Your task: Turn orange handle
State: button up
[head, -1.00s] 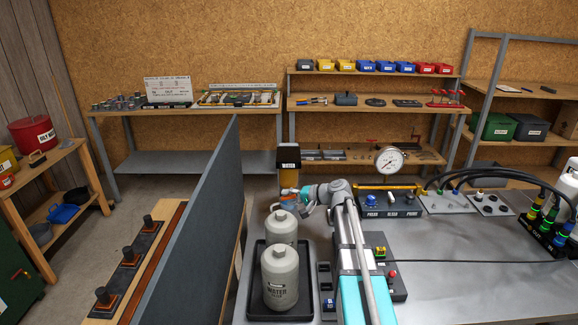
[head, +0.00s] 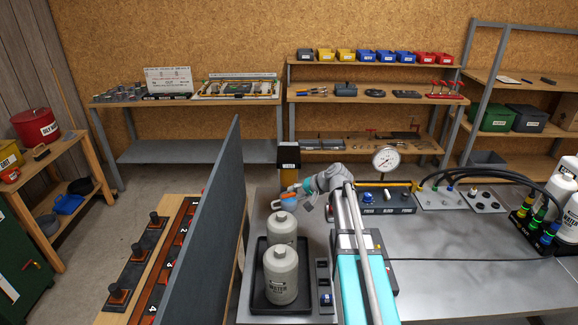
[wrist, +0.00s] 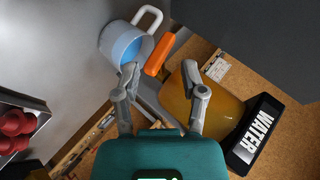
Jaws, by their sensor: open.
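The orange handle (wrist: 160,55) shows in the wrist view as a short bar between a pale mug and the amber body (wrist: 203,98) of the water dispenser, whose black end reads WATER (wrist: 256,134). In the head view the orange handle (head: 291,190) is small, below the dispenser's black top (head: 289,154). My gripper (wrist: 161,78) is open, its two fingers apart with nothing between them. The handle lies just beyond the fingertips, nearer the left finger; I see no clear contact. In the head view my gripper (head: 305,188) is beside the dispenser.
The pale mug with a blue inside (wrist: 127,44) is close to the left fingertip. Two white bottles (head: 281,275) stand in a black tray (head: 258,308) in front. A grey partition (head: 200,235) rises to the left.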

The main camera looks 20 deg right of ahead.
jog(key=p+v, duration=0.6)
jog(key=v, duration=0.4)
jog(key=w+a+r+n+g+h+p, duration=0.2)
jog(key=a+r+h+p, duration=0.3)
jog(key=a+h+p, duration=0.3)
jog(key=shift+a+r+g+p, duration=0.35)
jog(key=shift+a+g+p, duration=0.3)
jog(key=shift+p, duration=0.8)
jog(key=shift+w, duration=0.15)
